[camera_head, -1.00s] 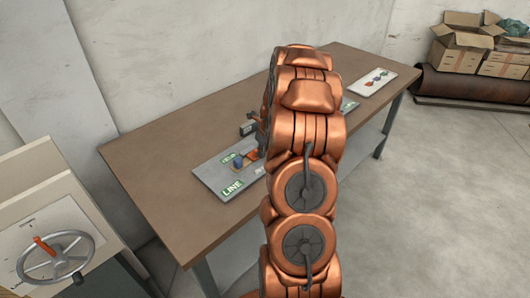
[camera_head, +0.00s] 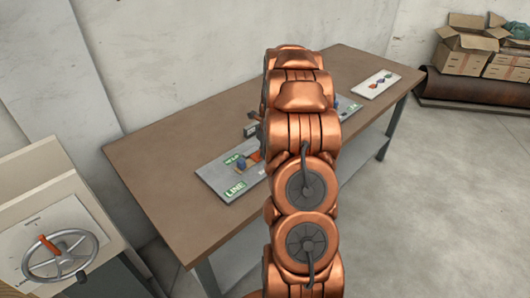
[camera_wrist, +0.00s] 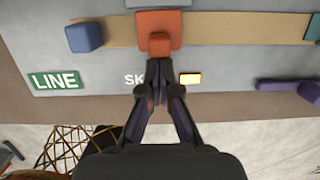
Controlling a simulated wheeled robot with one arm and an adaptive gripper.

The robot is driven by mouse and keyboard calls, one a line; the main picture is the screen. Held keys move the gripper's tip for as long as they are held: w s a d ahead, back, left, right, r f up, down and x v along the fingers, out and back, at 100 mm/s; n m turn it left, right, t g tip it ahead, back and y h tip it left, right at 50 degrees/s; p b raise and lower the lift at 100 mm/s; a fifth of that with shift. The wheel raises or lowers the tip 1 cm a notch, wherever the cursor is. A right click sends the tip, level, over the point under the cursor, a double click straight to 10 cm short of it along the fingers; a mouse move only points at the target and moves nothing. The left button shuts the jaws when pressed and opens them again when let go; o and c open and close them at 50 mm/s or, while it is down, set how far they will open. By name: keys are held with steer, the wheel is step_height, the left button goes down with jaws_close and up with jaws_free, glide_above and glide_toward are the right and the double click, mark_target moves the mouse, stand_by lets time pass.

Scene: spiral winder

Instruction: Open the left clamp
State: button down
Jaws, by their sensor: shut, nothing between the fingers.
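The grey board (camera_head: 211,180) lies on the table with green LINE and HELD labels. In the wrist view an orange block (camera_wrist: 160,22) with a smaller orange tab (camera_wrist: 155,43) sits across a tan strip (camera_wrist: 225,29). It looks like a clamp, but I cannot tell if it is open or shut. A blue block (camera_wrist: 84,37) stands to its left. My gripper (camera_wrist: 160,66) is shut and empty, its tips just below the tab; contact is unclear. The fingers hide part of the lettering beside "SK". In the head view my arm hides the gripper and the board's middle.
The brown table (camera_head: 150,160) is bare left of the board. A white card (camera_head: 374,84) lies at its far right. A handwheel (camera_head: 60,255) stands lower left.

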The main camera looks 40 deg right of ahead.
steer(key=shift+w+r+g, duration=0.1)
steer(key=shift+g, duration=0.2)
